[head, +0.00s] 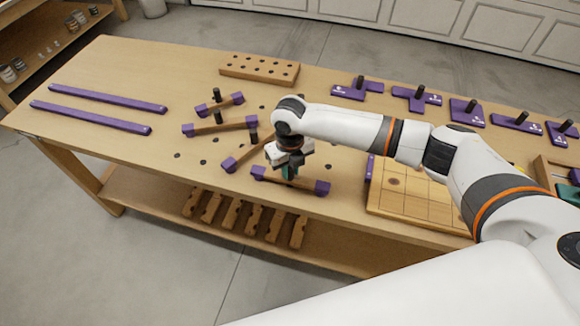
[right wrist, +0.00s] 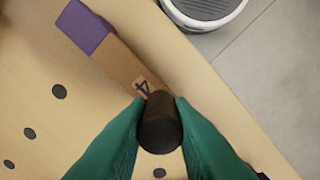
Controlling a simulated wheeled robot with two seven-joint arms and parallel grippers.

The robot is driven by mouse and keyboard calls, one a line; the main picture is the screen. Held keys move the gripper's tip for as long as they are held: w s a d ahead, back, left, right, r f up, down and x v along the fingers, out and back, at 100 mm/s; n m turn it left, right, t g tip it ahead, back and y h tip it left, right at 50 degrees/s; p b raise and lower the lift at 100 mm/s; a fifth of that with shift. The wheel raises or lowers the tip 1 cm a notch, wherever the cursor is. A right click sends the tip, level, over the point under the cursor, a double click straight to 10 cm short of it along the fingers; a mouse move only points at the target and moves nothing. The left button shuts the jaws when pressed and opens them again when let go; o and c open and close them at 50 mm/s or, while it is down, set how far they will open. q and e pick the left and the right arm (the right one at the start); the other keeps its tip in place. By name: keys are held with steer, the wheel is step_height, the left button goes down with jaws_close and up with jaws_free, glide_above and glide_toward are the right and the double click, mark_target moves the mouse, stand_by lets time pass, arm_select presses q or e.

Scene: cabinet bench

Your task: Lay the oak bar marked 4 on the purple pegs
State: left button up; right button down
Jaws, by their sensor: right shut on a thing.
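The oak bar marked 4 (head: 302,184) has purple ends and lies near the table's front edge in the head view. Its "4" label, one purple end and an upright dark knob show on the bar (right wrist: 118,66) in the right wrist view. My right gripper (head: 290,174) is shut on the knob, its green fingers (right wrist: 158,128) either side of it. I cannot tell whether the bar touches the table. Several purple plates with dark upright knobs, such as one plate (head: 467,112), stand along the back right. I cannot make out which pegs are the purple ones.
Other purple-ended bars (head: 222,127) lie left of the gripper. A drilled wooden block (head: 258,69) lies at the back, two long purple strips (head: 92,117) at the left. A gridded board (head: 410,205) lies to the right. The left front of the tabletop is mostly clear.

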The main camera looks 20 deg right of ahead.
stand_by(0.6)
steer(key=c, duration=0.8)
jaws_free()
step_height(320, 180, up, 8)
steer(key=p, duration=0.8)
stand_by(0.5)
